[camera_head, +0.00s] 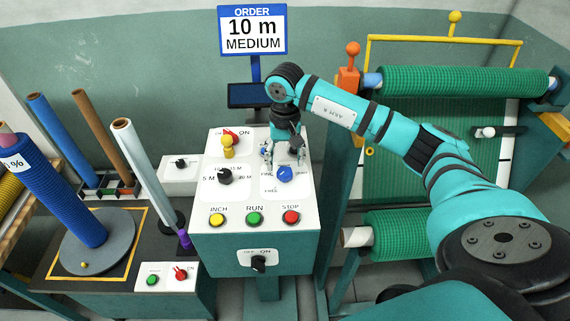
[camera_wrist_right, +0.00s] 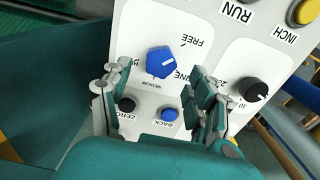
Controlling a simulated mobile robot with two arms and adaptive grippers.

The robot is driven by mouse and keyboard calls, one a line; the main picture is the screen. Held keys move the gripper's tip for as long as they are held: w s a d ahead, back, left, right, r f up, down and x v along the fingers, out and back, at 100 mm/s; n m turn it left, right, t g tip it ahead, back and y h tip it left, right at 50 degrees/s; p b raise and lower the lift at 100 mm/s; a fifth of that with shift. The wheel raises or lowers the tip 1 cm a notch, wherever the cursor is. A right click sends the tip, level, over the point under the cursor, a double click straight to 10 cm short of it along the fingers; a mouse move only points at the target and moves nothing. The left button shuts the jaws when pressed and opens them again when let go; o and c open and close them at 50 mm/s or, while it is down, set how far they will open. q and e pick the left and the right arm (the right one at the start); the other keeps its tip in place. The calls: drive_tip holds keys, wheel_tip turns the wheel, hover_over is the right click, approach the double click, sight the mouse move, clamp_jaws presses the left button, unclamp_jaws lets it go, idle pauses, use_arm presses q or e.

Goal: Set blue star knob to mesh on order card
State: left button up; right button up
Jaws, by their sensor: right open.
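The order card (camera_head: 252,30) stands behind the panel and reads 10 m, MEDIUM. The blue star knob (camera_head: 285,173) is on the right side of the white control panel (camera_head: 231,243); it also shows in the right wrist view (camera_wrist_right: 161,62). Labels around it include MEDIUM and FREE; another is partly hidden by a finger. I cannot tell surely where its pointer aims. My right gripper (camera_head: 284,156) is open above the panel, just behind the knob. In the wrist view its fingers (camera_wrist_right: 154,80) stand either side, apart from the knob. My left gripper is not in view.
The panel also carries a black length knob (camera_head: 225,176), a yellow-and-red switch (camera_head: 229,144) and INCH, RUN and STOP buttons. Small black ZERO (camera_wrist_right: 127,104) and blue BACK (camera_wrist_right: 168,115) buttons sit close to the fingers. Green netting rolls (camera_head: 460,80) stand right.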

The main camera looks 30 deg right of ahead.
sight(285, 171)
drive_tip(key=shift+f+p, duration=0.5)
drive_tip(key=shift+f, duration=1.75)
drive_tip(key=c, duration=1.1)
